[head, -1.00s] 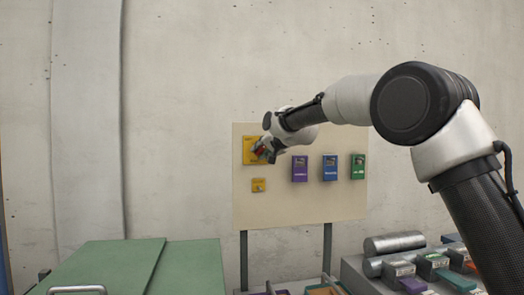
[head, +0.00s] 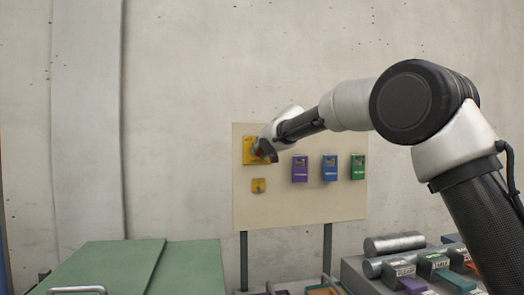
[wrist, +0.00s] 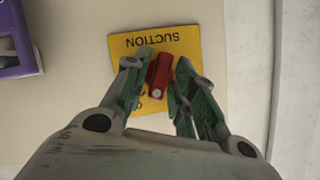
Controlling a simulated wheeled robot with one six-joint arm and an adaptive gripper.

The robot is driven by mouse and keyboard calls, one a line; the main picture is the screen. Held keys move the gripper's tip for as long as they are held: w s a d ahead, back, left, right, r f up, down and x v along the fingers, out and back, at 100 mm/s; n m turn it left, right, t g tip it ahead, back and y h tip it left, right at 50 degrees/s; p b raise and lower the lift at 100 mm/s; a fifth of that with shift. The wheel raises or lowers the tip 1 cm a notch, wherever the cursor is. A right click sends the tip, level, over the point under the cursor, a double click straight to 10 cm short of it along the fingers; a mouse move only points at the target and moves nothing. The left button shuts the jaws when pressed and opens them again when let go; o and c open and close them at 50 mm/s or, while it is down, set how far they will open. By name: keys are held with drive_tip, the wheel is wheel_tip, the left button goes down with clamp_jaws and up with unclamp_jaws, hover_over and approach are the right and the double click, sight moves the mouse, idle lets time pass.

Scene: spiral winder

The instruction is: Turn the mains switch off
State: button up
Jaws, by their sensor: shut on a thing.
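A red switch handle (wrist: 160,74) sits on a yellow plate (wrist: 129,45) in the wrist view. The plate reads "SUCTION", upside down in this view; other lettering is mostly hidden by a finger. The handle leans slightly relative to the plate's side edges. My gripper (wrist: 163,64) has one finger on each side of the handle and is shut on it. In the head view the yellow plate (head: 249,143) is at the upper left of a beige panel, and my gripper (head: 265,151) covers its right part. The handle is mostly hidden there.
The beige panel (head: 290,205) also carries a small yellow switch (head: 258,186) below, and purple (head: 300,169), blue (head: 330,168) and green (head: 358,167) boxes to the right. A green surface (head: 110,268) and a grey console (head: 362,280) stand below. The wall left of the panel is clear.

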drive_tip(key=n+h, duration=0.2)
drive_tip(key=n, duration=0.1)
drive_tip(key=n+h, duration=0.1)
drive_tip(key=shift+a+t, duration=0.25)
drive_tip(key=shift+t, duration=0.15)
drive_tip(key=n+h, duration=0.1)
drive_tip(key=n, duration=0.2)
drive_tip(key=shift+s+t+h, duration=0.1)
drive_tip(key=shift+t+h, duration=0.3)
clamp_jaws()
drive_tip(key=shift+f+n+t+h, duration=0.15)
drive_tip(key=shift+n+t+h, duration=0.25)
drive_tip(key=shift+n, duration=0.8)
drive_tip(key=o, duration=0.7)
unclamp_jaws()
drive_tip(key=shift+f, duration=0.1)
drive_tip(key=shift+o, duration=0.2)
